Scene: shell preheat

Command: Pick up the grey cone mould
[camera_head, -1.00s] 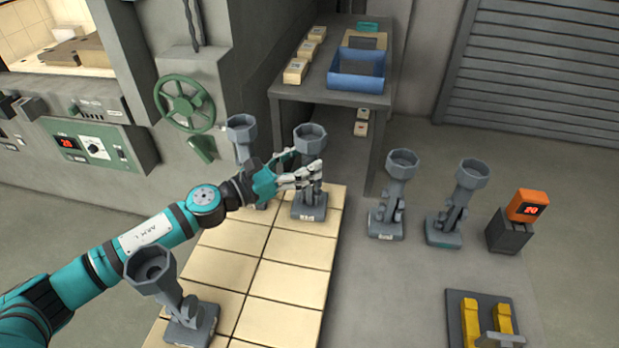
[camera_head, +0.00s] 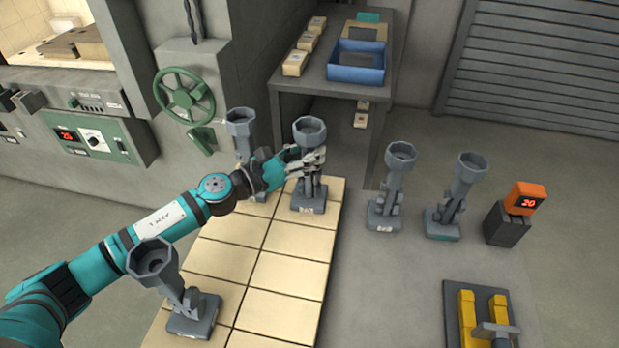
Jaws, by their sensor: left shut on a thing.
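Several similar grey moulds with cup-shaped tops on square bases are in view. My left gripper (camera_head: 308,161) is shut on the grey cone mould (camera_head: 309,134) at the far right of the tiled table (camera_head: 276,272). It holds the mould's stem just below the cup and hides part of it. That mould is upright, and its base appears to rest on the tiles. A second grey mould (camera_head: 241,124) stands just left of it, partly hidden by my arm. A third (camera_head: 192,312) stands at the near left of the table. My right gripper is not in view.
Two more grey moulds (camera_head: 396,165) (camera_head: 460,185) stand on the floor to the right, beside an orange display (camera_head: 526,199). A dark bench (camera_head: 356,99) with a blue tray (camera_head: 356,72) is behind. A green handwheel (camera_head: 184,95) is on the machine at left.

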